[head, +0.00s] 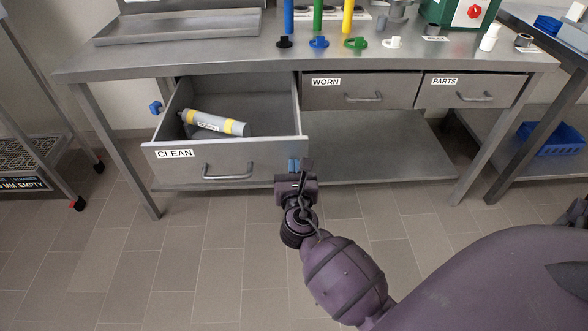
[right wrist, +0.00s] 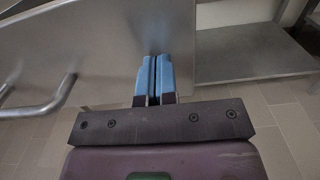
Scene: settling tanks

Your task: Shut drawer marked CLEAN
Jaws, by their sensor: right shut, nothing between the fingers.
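The drawer marked CLEAN (head: 180,165) stands pulled out from under the steel bench at the left in the head view. A grey cylinder with yellow bands (head: 214,123) lies inside it. Its bar handle (head: 228,174) is on the front. My right gripper (head: 293,165) is shut and empty, at the right end of the drawer front. In the right wrist view its blue fingertips (right wrist: 154,75) are together against or just in front of the drawer front (right wrist: 105,50), right of the handle (right wrist: 45,103). I cannot tell whether they touch it. My left gripper is not in view.
Drawers marked WORN (head: 335,92) and PARTS (head: 460,92) are shut at the right. The bench top (head: 250,55) holds a tray, coloured tubes and small fittings. A lower shelf (head: 370,160) runs beneath. A wheeled rack stands far left; the floor in front is clear.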

